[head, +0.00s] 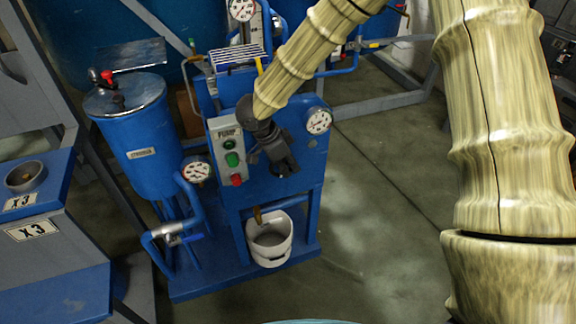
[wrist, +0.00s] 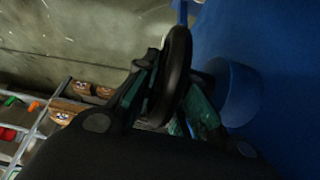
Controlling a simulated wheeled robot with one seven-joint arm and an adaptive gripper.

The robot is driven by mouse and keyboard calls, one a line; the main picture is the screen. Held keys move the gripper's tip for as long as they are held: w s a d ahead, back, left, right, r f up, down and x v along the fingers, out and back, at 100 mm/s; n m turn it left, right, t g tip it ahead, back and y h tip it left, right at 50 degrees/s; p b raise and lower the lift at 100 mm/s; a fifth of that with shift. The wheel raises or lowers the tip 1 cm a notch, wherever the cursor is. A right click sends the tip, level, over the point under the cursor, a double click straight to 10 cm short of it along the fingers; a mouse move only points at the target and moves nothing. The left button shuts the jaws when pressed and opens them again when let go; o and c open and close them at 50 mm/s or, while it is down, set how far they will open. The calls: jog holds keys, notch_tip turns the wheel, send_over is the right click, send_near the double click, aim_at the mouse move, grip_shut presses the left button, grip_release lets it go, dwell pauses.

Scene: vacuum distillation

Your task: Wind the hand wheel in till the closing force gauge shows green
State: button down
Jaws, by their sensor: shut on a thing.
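My gripper (head: 268,142) is at the front of the blue pump unit (head: 300,190), just right of the control panel. In the wrist view my gripper (wrist: 165,105) is shut on the rim of the dark hand wheel (wrist: 178,72), which stands in front of a round blue hub (wrist: 235,92). In the head view the gripper hides most of the wheel. A round white gauge (head: 318,120) is right of the gripper on the unit. Another gauge (head: 196,170) is at the left, and one more (head: 242,9) is at the top. Their needles and colours are too small to read.
The panel (head: 228,152) marked PUMP carries green and red buttons. A blue tank (head: 135,135) stands left of it. A white bucket (head: 270,240) sits below on the unit's base. Grey-blue cabinets marked X3 (head: 33,228) are at the far left. The floor (head: 390,210) at right is clear.

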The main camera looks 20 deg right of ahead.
jog(key=shift+r+y+p, duration=0.15)
jog(key=shift+y+p, duration=0.35)
jog(key=shift+p, duration=1.35)
jog(key=shift+y+p, duration=0.6)
jog(key=shift+p, duration=0.5)
jog(key=shift+a+f+y+p, duration=0.1)
jog(key=shift+f+y+p, duration=0.2)
jog(key=shift+f, duration=0.1)
jog(key=c, duration=1.5)
grip_release()
jog(key=shift+r, duration=0.1)
jog(key=r, duration=0.4)
jog(key=a+r, duration=0.1)
jog(key=r, duration=0.6)
jog(key=shift+a+r, duration=0.35)
